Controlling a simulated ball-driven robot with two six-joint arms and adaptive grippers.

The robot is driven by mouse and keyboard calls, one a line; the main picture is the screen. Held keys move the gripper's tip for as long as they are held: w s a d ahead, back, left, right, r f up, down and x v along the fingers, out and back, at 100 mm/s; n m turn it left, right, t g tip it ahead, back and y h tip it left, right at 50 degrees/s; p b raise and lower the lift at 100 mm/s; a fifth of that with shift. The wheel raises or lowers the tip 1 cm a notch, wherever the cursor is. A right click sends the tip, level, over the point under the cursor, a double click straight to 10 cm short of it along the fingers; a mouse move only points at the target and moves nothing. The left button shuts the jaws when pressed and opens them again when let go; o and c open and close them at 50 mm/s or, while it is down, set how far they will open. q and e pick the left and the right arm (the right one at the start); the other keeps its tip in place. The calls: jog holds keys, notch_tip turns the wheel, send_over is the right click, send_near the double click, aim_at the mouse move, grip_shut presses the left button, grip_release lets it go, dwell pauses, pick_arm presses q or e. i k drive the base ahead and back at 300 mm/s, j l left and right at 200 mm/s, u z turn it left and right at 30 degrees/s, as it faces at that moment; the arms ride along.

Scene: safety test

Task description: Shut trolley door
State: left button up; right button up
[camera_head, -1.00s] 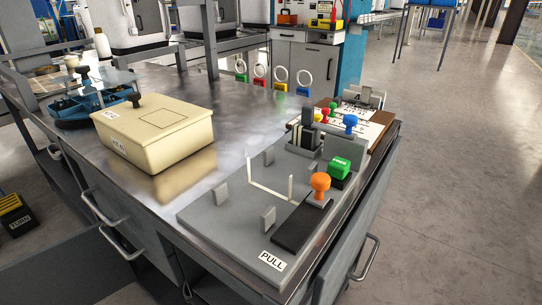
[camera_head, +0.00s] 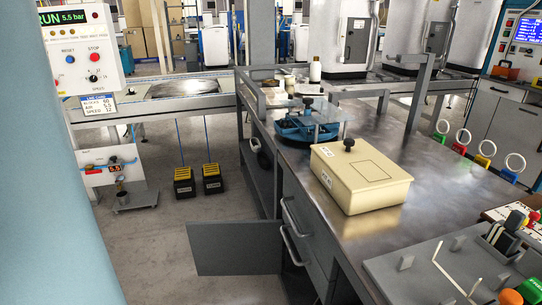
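The steel trolley (camera_head: 380,160) stands at centre and right, its side facing left. A flat grey door (camera_head: 235,247) sticks out to the left from its lower side and stands open, low above the floor. Bar handles show on the trolley's side beside it, including a lower one (camera_head: 293,247). The trolley opening behind the door is mostly hidden by the angle. Neither my left nor my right gripper is in view.
A cream box (camera_head: 360,178) and a blue round fixture (camera_head: 306,125) stand on the trolley top. Two yellow-black pedals (camera_head: 184,187) (camera_head: 212,180) stand on the floor beyond the door. A large pale blue surface (camera_head: 60,170) fills the left edge. Floor (camera_head: 160,250) left of the door is clear.

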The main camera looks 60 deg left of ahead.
aim_at(234, 248)
jog(key=k+z, duration=0.15)
jog(key=z, duration=0.2)
jog(key=k+z, duration=0.2)
jog(key=z, duration=0.15)
jog(key=k+l+z, duration=0.15)
jog(key=z, duration=0.2)
jog(key=k+j+z, duration=0.1)
jog(key=j, duration=0.3)
jog(key=k+j+z, duration=0.1)
jog(key=j, duration=0.3)
jog(key=k+j+z, duration=0.1)
jog(key=k+j, duration=0.2)
jog(key=k+j+z, duration=0.1)
jog(key=j, duration=0.3)
jog(key=k+j+z, duration=0.1)
jog(key=k+j, duration=0.4)
jog(key=j, duration=0.15)
jog(key=k+j, duration=0.2)
jog(key=j, duration=0.15)
jog(key=k+j, duration=0.25)
jog(key=j, duration=0.15)
jog(key=k+j, duration=0.2)
jog(key=j, duration=0.15)
jog(key=k+j, duration=0.25)
jog(key=j, duration=0.15)
jog(key=k+j+u, duration=0.1)
jog(key=j, duration=0.3)
jog(key=k+j, duration=0.3)
jog(key=j, duration=0.05)
